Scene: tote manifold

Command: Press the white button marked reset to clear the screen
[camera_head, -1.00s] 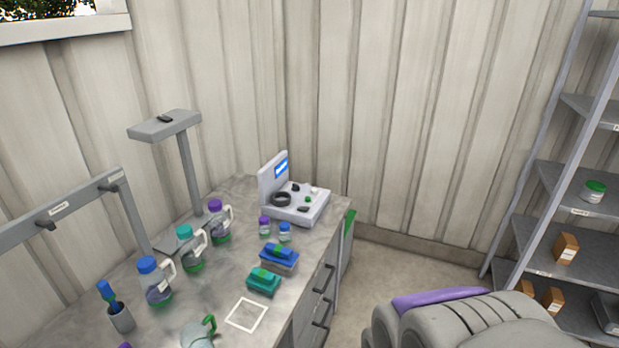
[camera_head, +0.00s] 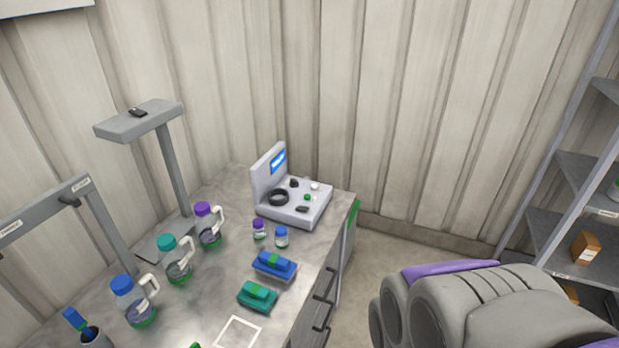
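A light grey device (camera_head: 308,211) stands at the far end of the grey workbench, near the wall. Its upright back panel carries a small lit blue screen (camera_head: 278,162); the text on it is too small to read. On its base are a dark ring (camera_head: 278,198), a green button (camera_head: 307,197), dark knobs and a small white button (camera_head: 315,186) at the back right. I cannot read any reset marking. My arm fills the lower right, apart from the bench. My gripper's fingertips are not in view.
On the workbench (camera_head: 215,268), two small jars (camera_head: 281,237), blue and teal boxes (camera_head: 274,265) and several handled bottles (camera_head: 180,262) stand nearer than the device. A stand (camera_head: 172,170) rises at left. Shelving (camera_head: 570,185) stands at right. Floor shows between bench and shelving.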

